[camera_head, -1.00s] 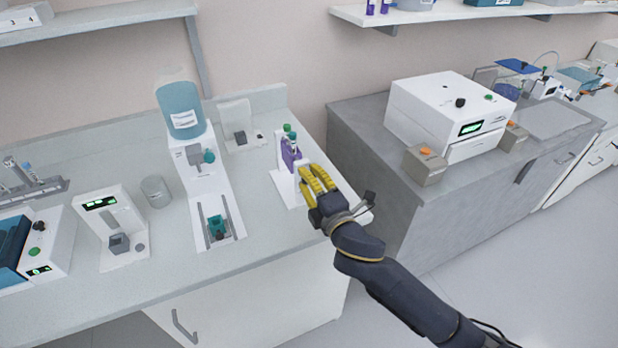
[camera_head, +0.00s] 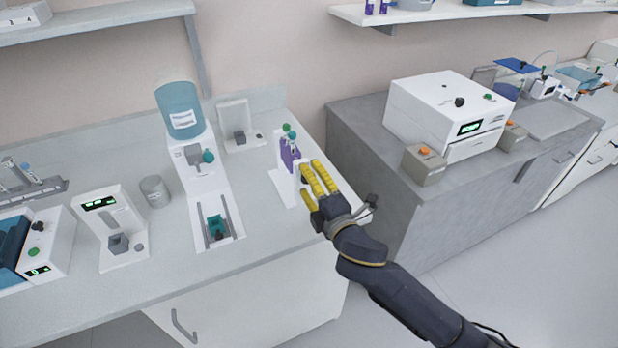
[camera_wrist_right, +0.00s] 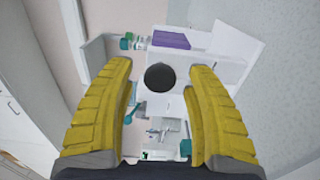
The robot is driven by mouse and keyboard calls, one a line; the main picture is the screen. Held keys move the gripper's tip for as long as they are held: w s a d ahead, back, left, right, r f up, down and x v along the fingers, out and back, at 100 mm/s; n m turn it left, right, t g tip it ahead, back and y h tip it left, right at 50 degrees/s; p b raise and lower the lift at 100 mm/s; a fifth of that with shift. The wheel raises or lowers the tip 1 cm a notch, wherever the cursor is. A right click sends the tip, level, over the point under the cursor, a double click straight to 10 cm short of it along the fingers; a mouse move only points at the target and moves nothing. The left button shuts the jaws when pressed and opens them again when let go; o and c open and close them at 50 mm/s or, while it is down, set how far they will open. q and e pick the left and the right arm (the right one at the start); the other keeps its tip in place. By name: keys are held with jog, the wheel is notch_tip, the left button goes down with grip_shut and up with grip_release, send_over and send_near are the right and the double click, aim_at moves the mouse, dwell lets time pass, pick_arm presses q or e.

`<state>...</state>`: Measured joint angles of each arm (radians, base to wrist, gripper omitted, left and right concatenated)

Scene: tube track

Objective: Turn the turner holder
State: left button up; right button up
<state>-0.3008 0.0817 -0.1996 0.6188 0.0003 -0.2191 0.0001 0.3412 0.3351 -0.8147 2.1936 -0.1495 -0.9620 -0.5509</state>
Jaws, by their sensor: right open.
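The turner holder (camera_head: 283,185) is a white upright stand at the bench's right end. It carries a purple part (camera_head: 290,154) with green and teal caps at the top. In the right wrist view the white stand (camera_wrist_right: 222,70) shows with a round black knob (camera_wrist_right: 160,77) and the purple part (camera_wrist_right: 171,39). My right gripper (camera_head: 309,178) has yellow fingers and is beside the stand's right side. Its fingers are spread, with the knob between them in the wrist view and visible gaps on both sides. In the head view the fingers hide the knob. My left gripper is not in view.
Left of the stand are a dispenser with a blue bottle (camera_head: 180,108), a grey cup (camera_head: 155,190) and a white device (camera_head: 110,230). A grey bench with a white machine (camera_head: 450,110) stands to the right. The bench front between them is clear.

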jog(key=v, duration=1.1)
